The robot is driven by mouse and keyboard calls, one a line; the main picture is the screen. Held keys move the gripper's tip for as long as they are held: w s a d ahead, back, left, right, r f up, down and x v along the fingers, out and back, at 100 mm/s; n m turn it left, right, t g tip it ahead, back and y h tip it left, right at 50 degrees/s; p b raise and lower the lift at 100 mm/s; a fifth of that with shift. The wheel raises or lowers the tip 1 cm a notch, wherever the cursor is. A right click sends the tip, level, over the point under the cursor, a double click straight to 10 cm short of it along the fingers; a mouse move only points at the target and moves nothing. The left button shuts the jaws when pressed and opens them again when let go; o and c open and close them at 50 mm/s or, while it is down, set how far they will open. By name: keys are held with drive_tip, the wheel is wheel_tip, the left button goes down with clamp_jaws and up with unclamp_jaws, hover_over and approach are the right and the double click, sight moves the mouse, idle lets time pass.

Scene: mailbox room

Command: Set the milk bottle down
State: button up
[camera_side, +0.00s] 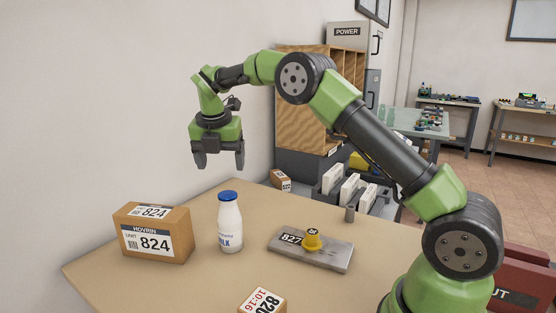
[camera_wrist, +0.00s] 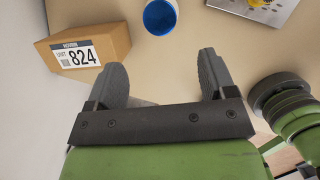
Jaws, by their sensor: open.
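The milk bottle (camera_side: 230,228) is white with a blue cap and stands upright on the table, just right of a cardboard box. In the wrist view its blue cap (camera_wrist: 160,16) shows at the top, beyond my fingertips. My gripper (camera_side: 219,164) is open and empty, pointing down above the table and higher than the bottle. In the wrist view my gripper (camera_wrist: 164,75) has its two grey fingers wide apart with bare table between them. The gripper does not touch the bottle.
A cardboard box marked 824 (camera_side: 153,232) stands left of the bottle. A grey plate marked 827 (camera_side: 325,254) with a yellow knob (camera_side: 312,242) lies to its right. A box marked 820 (camera_side: 262,302) is at the front edge. The wall (camera_side: 90,120) runs along the left.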

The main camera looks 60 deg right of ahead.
drive_tip(key=s+a+r+m+t+y, duration=0.1)
drive_tip(key=s+a+r+m+t, duration=0.15)
drive_tip(key=s+r+m, duration=0.4)
drive_tip(key=s+a+r+m+t+y, duration=0.1)
drive_tip(key=s+a+r+m+y, duration=0.1)
drive_tip(key=s+a+r+m, duration=0.45)
drive_tip(key=s+f+m+t, duration=0.1)
drive_tip(key=s+f+m, duration=0.1)
drive_tip(key=s+m, duration=0.5)
drive_tip(key=s+a+f+m+t+y, duration=0.1)
drive_tip(key=s+f+m, duration=0.1)
drive_tip(key=s+m, duration=0.6)
drive_tip(key=shift+s+a+f+y, duration=0.2)
drive_tip(key=shift+s+f+y, duration=0.15)
drive_tip(key=shift+s, duration=0.15)
